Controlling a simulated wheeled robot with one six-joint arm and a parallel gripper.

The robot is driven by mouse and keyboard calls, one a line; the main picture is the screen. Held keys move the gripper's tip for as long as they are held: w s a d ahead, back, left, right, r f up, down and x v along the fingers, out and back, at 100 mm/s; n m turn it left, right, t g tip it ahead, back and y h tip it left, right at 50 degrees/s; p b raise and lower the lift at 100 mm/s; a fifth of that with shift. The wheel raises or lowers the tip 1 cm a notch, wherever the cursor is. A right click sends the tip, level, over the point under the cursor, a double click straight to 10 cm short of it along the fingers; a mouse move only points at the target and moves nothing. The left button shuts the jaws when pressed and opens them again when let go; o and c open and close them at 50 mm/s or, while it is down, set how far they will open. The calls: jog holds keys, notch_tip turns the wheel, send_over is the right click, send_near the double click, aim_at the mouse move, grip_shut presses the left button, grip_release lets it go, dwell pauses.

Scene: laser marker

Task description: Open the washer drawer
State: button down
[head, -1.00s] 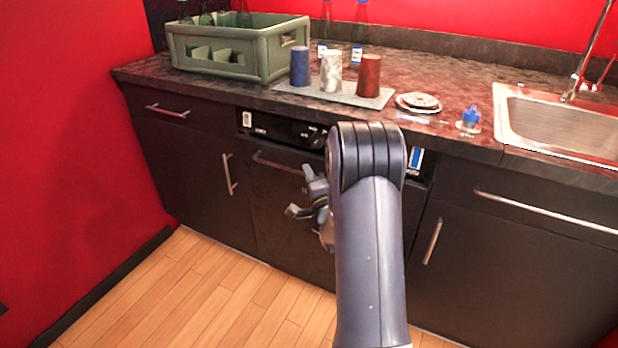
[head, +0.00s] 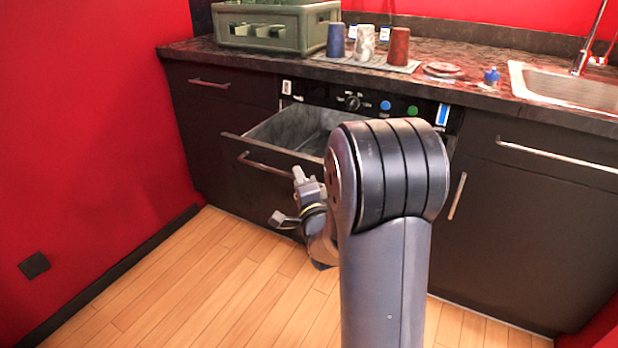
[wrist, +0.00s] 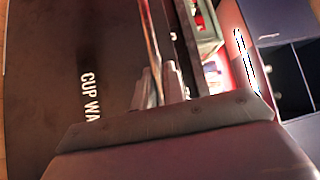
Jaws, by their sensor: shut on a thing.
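The washer drawer (head: 262,185) is a dark front pulled out from the counter, with its pale grey inside (head: 300,127) open to view. A metal bar handle (head: 262,163) runs along the upper part of its front. My gripper (head: 297,190) is at the front of the drawer, by the handle, and my arm hides the drawer's right part. In the wrist view the fingers of my gripper (wrist: 160,85) are shut around the handle (wrist: 151,38). The drawer front in that view (wrist: 60,70) bears white lettering, "CUP WA", partly cut off.
The control panel (head: 352,103) with a knob and blue and green buttons is above the drawer. A green crate (head: 275,30), several cups and a sink (head: 570,85) are on the counter. A cabinet door with a handle (head: 457,196) is at right. Wooden floor (head: 190,285) is clear at left.

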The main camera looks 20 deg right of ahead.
jog(key=s+a+b, duration=0.2)
jog(key=s+a, duration=0.2)
jog(key=a, duration=0.1)
jog(key=shift+s+a, duration=0.25)
jog(key=shift+a, duration=0.05)
jog(key=c, duration=1.5)
grip_release()
jog(key=s+a+f, duration=0.1)
jog(key=s, duration=0.9)
jog(key=shift+s+f+p, duration=0.3)
jog(key=shift+w+a, duration=0.1)
